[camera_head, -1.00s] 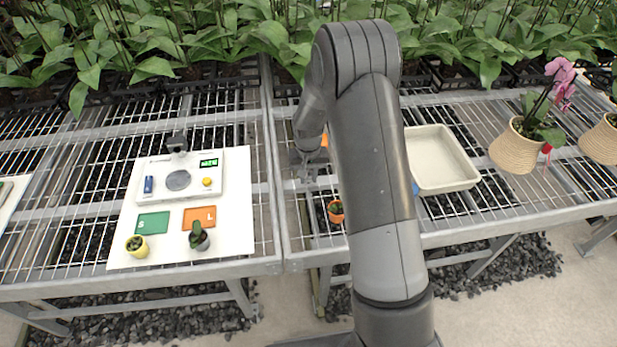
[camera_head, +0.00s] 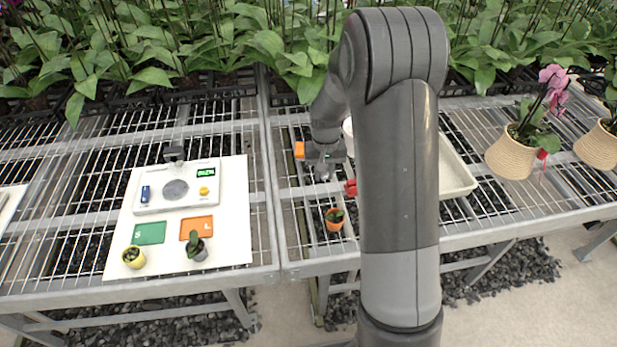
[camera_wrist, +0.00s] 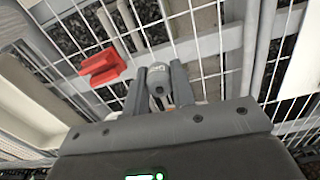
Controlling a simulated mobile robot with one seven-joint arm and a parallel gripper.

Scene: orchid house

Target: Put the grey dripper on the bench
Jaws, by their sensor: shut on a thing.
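The grey dripper (camera_wrist: 158,80) is a small grey rounded piece with a dark hole, seen in the wrist view between my fingertips. My gripper (camera_wrist: 160,88) is shut on it. In the head view my gripper (camera_head: 322,172) hangs over the bench (camera_head: 285,215), a wire-mesh top with metal rails. Mesh and a rail show beneath the dripper in the wrist view. I cannot tell whether the dripper touches the bench.
A red clip-like piece (camera_wrist: 102,66) lies beside the dripper, also seen in the head view (camera_head: 350,187). A small orange pot (camera_head: 334,222) stands nearer the front edge. A pale tray (camera_head: 458,178) is right, partly behind my arm. A scale (camera_head: 178,187) on a white board is left.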

